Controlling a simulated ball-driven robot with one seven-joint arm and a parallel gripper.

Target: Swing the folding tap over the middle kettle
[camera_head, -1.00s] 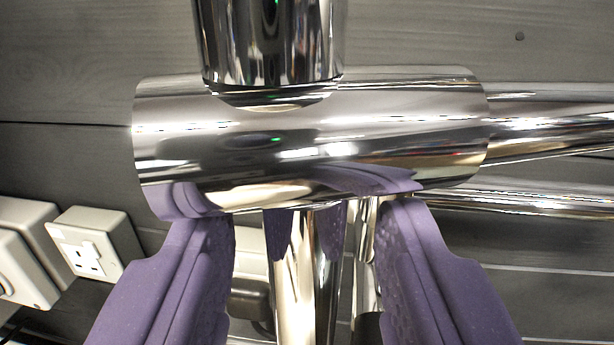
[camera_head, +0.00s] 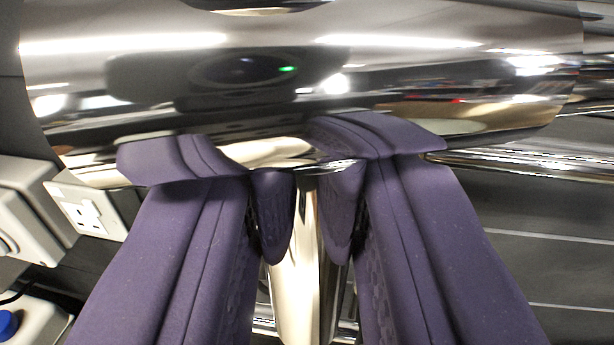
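The folding tap shows as a thick chrome cylinder (camera_head: 300,90) lying across the top of the view, very close. A narrower chrome pipe (camera_head: 298,290) of it runs down from its middle. My gripper (camera_head: 308,178) has two purple fingers, one at each side of this pipe just under the cylinder. The fingers appear to touch the pipe, meeting their own dark reflections in it. More finger reflections show in the cylinder. The middle kettle is not in view.
Chrome tubing (camera_head: 540,165) runs off to the right behind the cylinder. A pale wall socket (camera_head: 88,210) and a box with a blue button (camera_head: 8,324) are at the left. Dark planked wall (camera_head: 545,255) fills the right background.

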